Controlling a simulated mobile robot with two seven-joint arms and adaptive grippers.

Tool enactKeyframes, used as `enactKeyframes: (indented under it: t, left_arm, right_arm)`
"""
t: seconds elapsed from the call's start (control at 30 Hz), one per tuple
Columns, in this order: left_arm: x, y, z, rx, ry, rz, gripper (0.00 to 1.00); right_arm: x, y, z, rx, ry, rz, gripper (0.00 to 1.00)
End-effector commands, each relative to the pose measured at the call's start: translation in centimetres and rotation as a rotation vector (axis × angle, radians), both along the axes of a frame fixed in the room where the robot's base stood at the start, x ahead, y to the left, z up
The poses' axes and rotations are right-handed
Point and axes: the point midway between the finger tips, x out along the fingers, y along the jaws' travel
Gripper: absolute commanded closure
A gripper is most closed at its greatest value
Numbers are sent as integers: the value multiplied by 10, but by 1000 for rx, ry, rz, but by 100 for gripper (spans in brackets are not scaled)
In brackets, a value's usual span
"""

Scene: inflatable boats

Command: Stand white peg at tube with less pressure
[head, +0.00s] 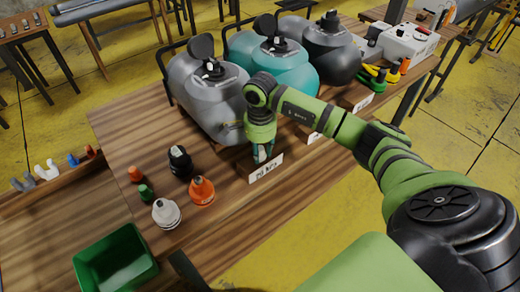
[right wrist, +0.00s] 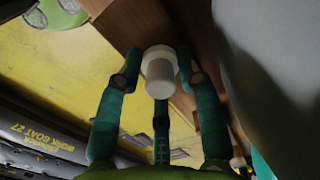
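My right gripper (head: 262,156) points down at the front of the grey tube (head: 205,92), behind the "70 kPa" card (head: 266,168). In the right wrist view, the fingertips of this gripper (right wrist: 160,62) close in around the white peg (right wrist: 160,78), apparently touching its wide end. The peg's narrower end faces the palm. The peg is hidden in the head view, and I cannot tell whether it touches the table. A teal tube (head: 285,72) and a black tube (head: 335,60) stand further right. Their cards (head: 316,137) are not readable. My left gripper is not in view.
Orange, black and white capped items (head: 166,213) stand left of the gripper on the wooden table (head: 125,120). A green bin (head: 128,268) is at the front left. Several small pegs (head: 46,172) stand on a ledge at the far left. Coloured tools (head: 376,76) lie at the right.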

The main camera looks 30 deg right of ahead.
Motion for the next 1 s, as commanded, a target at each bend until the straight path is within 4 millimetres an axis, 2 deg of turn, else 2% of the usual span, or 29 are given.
enactKeyframes:
  t: [0.3, 0.43, 0.57, 0.8, 1.0]
  left_arm:
    - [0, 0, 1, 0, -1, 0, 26]
    - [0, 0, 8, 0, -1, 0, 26]
    - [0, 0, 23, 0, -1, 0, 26]
    - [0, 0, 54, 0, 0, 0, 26]
    - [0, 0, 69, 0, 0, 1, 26]
  right_arm:
    - [0, 0, 1, 0, 0, 0, 55]
    - [0, 0, 8, 0, -1, -1, 55]
    - [0, -1, 32, -3, -3, 0, 55]
    - [0, -1, 86, -2, -2, 0, 55]
    - [0, 0, 115, -1, -1, 0, 55]
